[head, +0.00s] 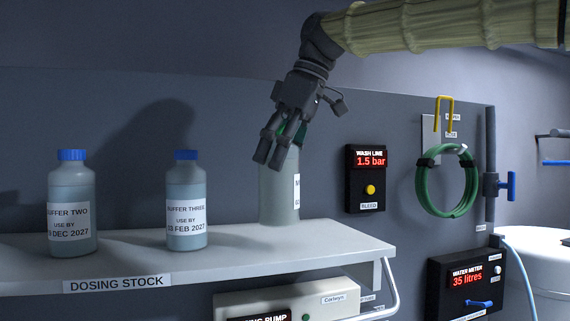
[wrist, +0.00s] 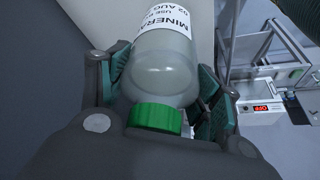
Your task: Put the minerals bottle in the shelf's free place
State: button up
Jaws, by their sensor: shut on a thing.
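The minerals bottle (head: 279,195) is a pale bottle upright at the right end of the dosing stock shelf (head: 330,244). Its base appears to be at the shelf top; I cannot tell for sure whether it touches. My gripper (head: 277,150) is shut on its upper part from above, hiding the cap in the head view. In the wrist view the minerals bottle (wrist: 165,65) shows a green cap (wrist: 155,119) and a white label, between the fingers of my gripper (wrist: 165,90).
The buffer two bottle (head: 71,205) and buffer three bottle (head: 187,203), both blue-capped, stand left on the shelf. A wash line box (head: 366,178) and coiled green hose (head: 447,181) are on the wall at right. A dosing pump (head: 290,300) sits below the shelf.

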jog(key=w+d+f+p, duration=0.1)
jog(key=w+f+p, duration=0.3)
jog(key=w, duration=0.1)
jog(key=shift+w+d, duration=0.15)
dwell(0.5)
jog(key=shift+w+f, duration=0.1)
jog(key=o, duration=1.4)
jog(key=b+v, duration=0.3)
jog(key=v, duration=0.9)
